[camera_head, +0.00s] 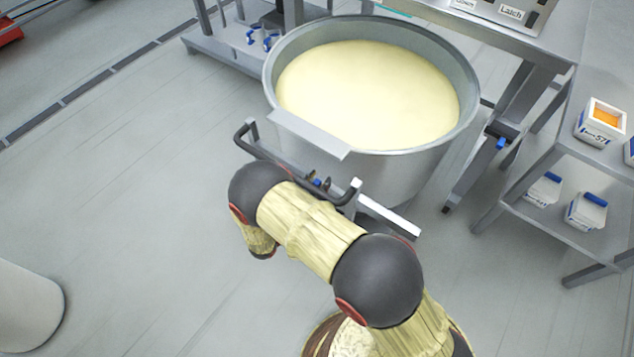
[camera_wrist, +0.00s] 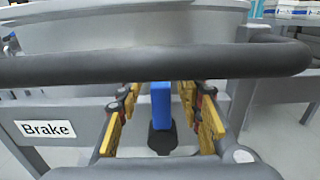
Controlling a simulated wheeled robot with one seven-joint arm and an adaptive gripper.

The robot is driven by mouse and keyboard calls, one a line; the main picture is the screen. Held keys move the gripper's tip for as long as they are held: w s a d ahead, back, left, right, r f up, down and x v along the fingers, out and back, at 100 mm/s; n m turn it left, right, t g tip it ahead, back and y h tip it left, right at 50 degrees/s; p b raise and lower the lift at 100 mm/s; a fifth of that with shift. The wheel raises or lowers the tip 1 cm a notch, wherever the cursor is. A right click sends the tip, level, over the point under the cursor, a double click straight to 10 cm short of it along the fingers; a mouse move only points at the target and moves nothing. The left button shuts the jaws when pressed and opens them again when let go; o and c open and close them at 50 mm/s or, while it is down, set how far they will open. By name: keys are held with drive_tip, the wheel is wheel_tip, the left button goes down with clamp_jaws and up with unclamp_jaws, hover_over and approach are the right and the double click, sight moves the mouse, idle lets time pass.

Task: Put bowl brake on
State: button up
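The large round metal bowl (camera_head: 300,128), filled with pale yellow dough or batter, stands in a wheeled frame with a dark push handle (camera_head: 243,140). A blue-tipped brake lever (camera_wrist: 161,103) with a dark lower part stands upright below that handle in the wrist view; its blue tip (camera_head: 317,183) shows small in the head view. A white "Brake" label (camera_wrist: 46,129) is on the frame to its left. My gripper (camera_wrist: 160,98) is open, its yellow-padded fingers on both sides of the lever with gaps. My arm hides most of the gripper in the head view.
The dark handle bar (camera_wrist: 150,65) crosses the wrist view in front of the bowl, close to my fingers. A metal shelf (camera_head: 560,160) with cartons is at right. A machine panel (camera_head: 500,12) is behind the bowl. The floor (camera_head: 120,200) at left is clear.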

clamp_jaws()
idle(0.5)
idle(0.4)
